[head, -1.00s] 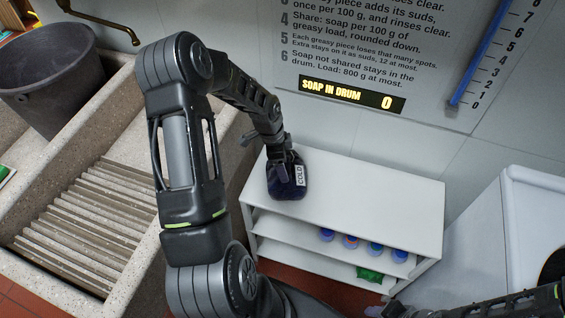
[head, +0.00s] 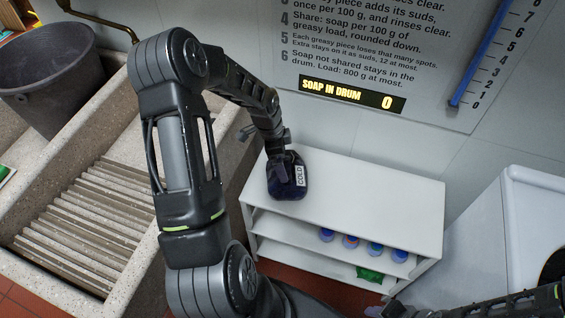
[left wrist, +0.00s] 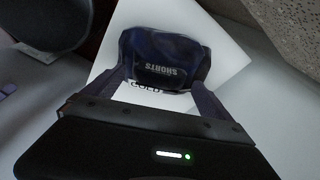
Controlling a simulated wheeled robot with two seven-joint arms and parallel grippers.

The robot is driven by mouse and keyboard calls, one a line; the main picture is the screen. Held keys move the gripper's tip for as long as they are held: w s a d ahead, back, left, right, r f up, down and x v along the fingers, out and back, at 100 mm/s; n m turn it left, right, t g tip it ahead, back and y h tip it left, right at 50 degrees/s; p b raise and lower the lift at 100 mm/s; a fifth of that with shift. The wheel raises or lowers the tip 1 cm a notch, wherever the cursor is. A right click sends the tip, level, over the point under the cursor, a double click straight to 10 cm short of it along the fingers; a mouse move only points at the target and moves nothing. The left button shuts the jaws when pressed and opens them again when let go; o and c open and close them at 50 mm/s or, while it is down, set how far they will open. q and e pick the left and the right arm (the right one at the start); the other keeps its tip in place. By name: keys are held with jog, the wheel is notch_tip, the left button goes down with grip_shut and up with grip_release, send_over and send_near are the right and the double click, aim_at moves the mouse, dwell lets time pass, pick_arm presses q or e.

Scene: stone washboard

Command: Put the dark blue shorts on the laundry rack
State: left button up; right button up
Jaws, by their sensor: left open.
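The dark blue shorts (head: 287,187) are a folded bundle on the white top of the rack (head: 370,200), near its left end. A white tag reading COLD shows on them in the head view. In the left wrist view the shorts (left wrist: 165,55) bear the word SHORTS and lie at and beyond my fingertips. My left gripper (left wrist: 158,82) is open, with one finger toward each side of the bundle. In the head view it (head: 284,164) is right at the shorts and partly covers them. At the bottom right my right arm shows, but its gripper's jaws are not clear (head: 376,311).
Several blue-capped bottles (head: 350,242) and a green item (head: 369,273) stand on the rack's lower shelves. A stone washboard sink (head: 85,220) and a dark bucket (head: 60,75) are at left. A white machine (head: 510,220) is at right. The rack top right of the shorts is clear.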

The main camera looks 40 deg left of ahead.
pick_arm(q)
notch_tip(320, 180, up, 10)
jog(key=s+a, duration=0.1)
jog(key=shift+s+a, duration=0.15)
jog(key=shift+a, duration=0.05)
jog(key=shift+d+f, duration=0.1)
jog(key=shift+f, duration=0.05)
dwell(0.3)
